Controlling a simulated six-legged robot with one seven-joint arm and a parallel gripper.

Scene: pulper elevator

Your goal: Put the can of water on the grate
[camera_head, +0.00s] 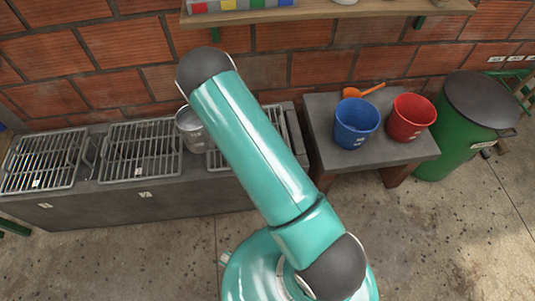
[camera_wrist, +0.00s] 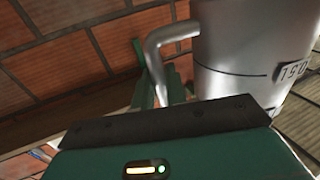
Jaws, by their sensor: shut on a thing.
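The can of water is a silver metal can (camera_head: 190,128). In the head view it shows at the left side of my arm, over the stove top between the middle grate (camera_head: 140,150) and the partly hidden right grate (camera_head: 216,160). I cannot tell whether it touches the stove. In the wrist view the can (camera_wrist: 235,45) fills the upper right, with a bent grey handle and a number label. My gripper (camera_wrist: 155,85) is shut on the can, seemingly at the handle. My arm hides the gripper in the head view.
A left grate (camera_head: 40,160) lies on the grey stove (camera_head: 140,200). A side table (camera_head: 385,150) holds a blue bucket (camera_head: 356,123), a red bucket (camera_head: 409,117) and an orange spoon (camera_head: 370,89). A green barrel (camera_head: 450,140) stands right. A shelf (camera_head: 330,13) hangs above. The front floor is clear.

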